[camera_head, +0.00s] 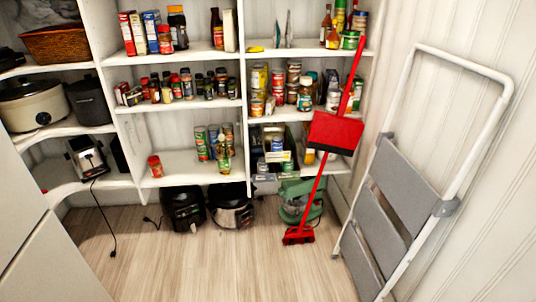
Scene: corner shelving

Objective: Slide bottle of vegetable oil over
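A small bottle with yellowish contents (224,162) stands upright at the front of the low middle shelf (185,176). It may be the vegetable oil; its label is too small to read. Several green and red cans (201,146) stand close behind and to its left. A red-lidded jar (155,167) stands apart on the left of the same shelf. My gripper is not in view.
Bare shelf lies between the red-lidded jar and the cans. A divider (244,130) stands right of the bottle. Black appliances (183,208) sit on the floor below. A red broom with dustpan (334,133) and a folding step ladder (388,205) lean at the right.

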